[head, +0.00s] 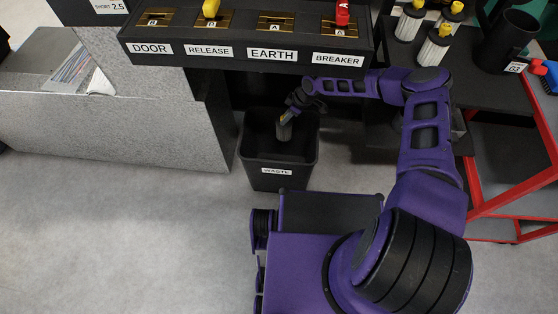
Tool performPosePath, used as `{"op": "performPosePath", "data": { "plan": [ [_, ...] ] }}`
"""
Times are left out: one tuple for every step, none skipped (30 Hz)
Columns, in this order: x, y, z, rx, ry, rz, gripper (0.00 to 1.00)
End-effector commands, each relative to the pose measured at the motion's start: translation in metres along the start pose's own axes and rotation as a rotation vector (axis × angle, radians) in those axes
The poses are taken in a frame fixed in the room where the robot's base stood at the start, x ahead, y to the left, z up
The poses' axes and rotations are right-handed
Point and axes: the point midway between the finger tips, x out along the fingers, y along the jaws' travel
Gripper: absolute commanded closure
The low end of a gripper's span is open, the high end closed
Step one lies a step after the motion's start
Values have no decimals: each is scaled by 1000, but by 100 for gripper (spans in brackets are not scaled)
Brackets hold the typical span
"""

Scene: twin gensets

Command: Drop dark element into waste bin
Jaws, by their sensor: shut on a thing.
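The black waste bin (277,184) stands on the floor in front of the dark panel, with a white WASTE label on its front. My gripper (287,119) is over the bin's opening and points down. The element hangs upright or slightly tilted at the bin's mouth. I cannot tell how far its lower end is below the rim.
Above the bin is a panel (250,66) labelled DOOR, RELEASE, EARTH and BREAKER. At right, several pale yellow-topped elements (435,46) and a black cup (508,42) stand on a dark, red-framed cart (478,205). A grey cabinet (120,128) is left. Floor at lower left is clear.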

Motion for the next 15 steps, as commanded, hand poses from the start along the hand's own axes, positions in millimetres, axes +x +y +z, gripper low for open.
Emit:
{"op": "performPosePath", "data": {
  "plan": [
    [7,0,3,1,1,0,100],
    [8,0,4,0,0,0,100],
    [10,0,4,0,0,0,100],
    [12,0,5,0,0,0,100],
    [13,0,5,0,0,0,100],
    [14,0,6,0,0,0,100],
    [14,0,6,0,0,0,100],
    [14,0,6,0,0,0,100],
    [14,0,6,0,0,0,100],
    [14,0,6,0,0,0,100],
    [14,0,6,0,0,0,100],
    [14,0,6,-1,0,0,100],
    [14,0,6,-1,0,0,100],
    [14,0,6,-1,0,0,100],
    [14,0,6,-1,0,0,100]
  ]
}}
